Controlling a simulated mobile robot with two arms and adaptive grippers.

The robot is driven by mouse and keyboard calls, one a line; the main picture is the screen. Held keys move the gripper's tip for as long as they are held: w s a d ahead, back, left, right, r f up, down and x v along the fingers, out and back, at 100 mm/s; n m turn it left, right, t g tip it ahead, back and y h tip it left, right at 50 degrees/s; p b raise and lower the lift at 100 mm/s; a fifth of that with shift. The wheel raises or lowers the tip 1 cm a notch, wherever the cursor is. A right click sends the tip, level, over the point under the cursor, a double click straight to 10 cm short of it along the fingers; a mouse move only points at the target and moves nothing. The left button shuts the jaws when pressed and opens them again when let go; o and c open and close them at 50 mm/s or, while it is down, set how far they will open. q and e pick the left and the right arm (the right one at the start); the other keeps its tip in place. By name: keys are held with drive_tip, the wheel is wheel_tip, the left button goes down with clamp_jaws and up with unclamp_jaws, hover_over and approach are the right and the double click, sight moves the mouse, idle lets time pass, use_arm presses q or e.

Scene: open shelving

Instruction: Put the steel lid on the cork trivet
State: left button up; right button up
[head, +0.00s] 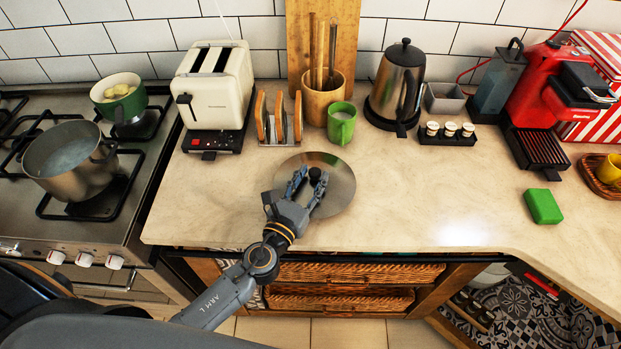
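The steel lid (341,193) is a round, shiny disc lying on the counter in the middle of the head view, with a small black knob (315,173) on top. My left gripper (311,174) reaches over the lid from the lower left. Its two fingers are spread, with the knob between the fingertips; a gap shows on the left side of the knob. Whether a finger touches the knob, I cannot tell. The gripper hides the lid's lower left part. I cannot make out a cork trivet in this view. My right gripper is not in view.
Behind the lid stand a toast rack (278,122), a green mug (341,122) and a utensil pot (323,98). A toaster (214,85) is at the left, a kettle (397,82) behind right. A green sponge (543,206) lies right. The counter between lid and sponge is clear.

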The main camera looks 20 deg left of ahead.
use_arm(q)
drive_tip(key=shift+s+r, duration=0.1)
drive_tip(key=shift+r, duration=0.05)
drive_tip(key=s+b, duration=0.1)
drive_tip(key=s, duration=0.2)
drive_tip(key=s+a+b, duration=0.1)
drive_tip(key=s, duration=0.3)
drive_tip(key=s+b, duration=0.1)
drive_tip(key=s, duration=0.2)
drive_tip(key=shift+s+a+b, duration=0.2)
drive_tip(key=shift+s+b, duration=0.1)
drive_tip(key=shift+s, duration=0.1)
drive_tip(key=shift+s+a, duration=0.1)
drive_tip(key=shift+s, duration=0.4)
